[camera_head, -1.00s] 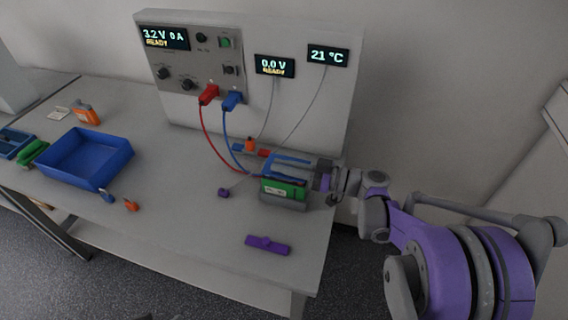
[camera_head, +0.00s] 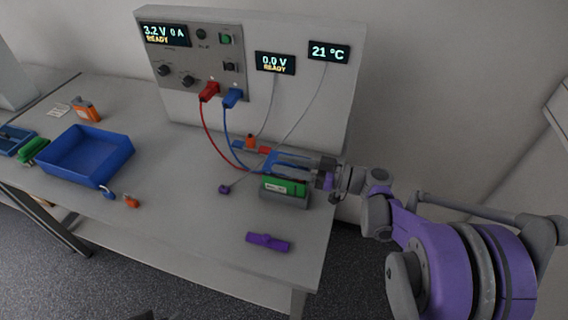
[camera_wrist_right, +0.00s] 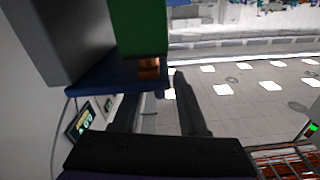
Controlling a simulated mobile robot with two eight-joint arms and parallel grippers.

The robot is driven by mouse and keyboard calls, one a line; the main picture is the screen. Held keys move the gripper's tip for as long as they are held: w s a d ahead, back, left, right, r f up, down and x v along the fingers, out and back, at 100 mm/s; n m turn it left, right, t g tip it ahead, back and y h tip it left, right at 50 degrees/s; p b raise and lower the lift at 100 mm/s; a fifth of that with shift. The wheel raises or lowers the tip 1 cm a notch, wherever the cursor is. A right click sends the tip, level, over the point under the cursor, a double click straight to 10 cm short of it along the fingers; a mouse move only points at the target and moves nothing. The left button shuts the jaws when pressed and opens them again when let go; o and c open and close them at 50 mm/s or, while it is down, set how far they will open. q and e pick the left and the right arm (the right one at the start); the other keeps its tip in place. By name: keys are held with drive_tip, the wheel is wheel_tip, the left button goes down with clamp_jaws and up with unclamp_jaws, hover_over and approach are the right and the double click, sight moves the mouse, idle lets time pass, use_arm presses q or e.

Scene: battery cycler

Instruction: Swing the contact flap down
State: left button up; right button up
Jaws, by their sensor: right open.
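The blue contact flap (camera_head: 270,162) is at the battery holder (camera_head: 284,201), near the right end of the bench. A green battery (camera_head: 290,187) lies in the holder. My right gripper (camera_head: 282,165) is open, its fingers reaching left over the flap and partly hiding it. In the right wrist view, the blue flap (camera_wrist_right: 105,75) shows with a copper contact (camera_wrist_right: 149,69) beside the green battery (camera_wrist_right: 137,25). A dark gripper finger (camera_wrist_right: 190,105) is close to the flap; I cannot tell whether they touch. My left gripper is not in view.
The cycler (camera_head: 200,60) stands behind, its red lead (camera_head: 206,135) and blue lead (camera_head: 226,140) running to the holder area. A purple probe (camera_head: 224,189) and a purple part (camera_head: 268,242) lie nearby. A blue tray (camera_head: 85,160) is left; the bench middle is largely clear.

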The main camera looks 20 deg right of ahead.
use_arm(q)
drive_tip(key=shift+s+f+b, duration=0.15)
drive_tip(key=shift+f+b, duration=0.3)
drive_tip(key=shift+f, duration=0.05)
use_arm(e)
drive_tip(key=v, duration=1)
drive_tip(key=shift+s, duration=0.1)
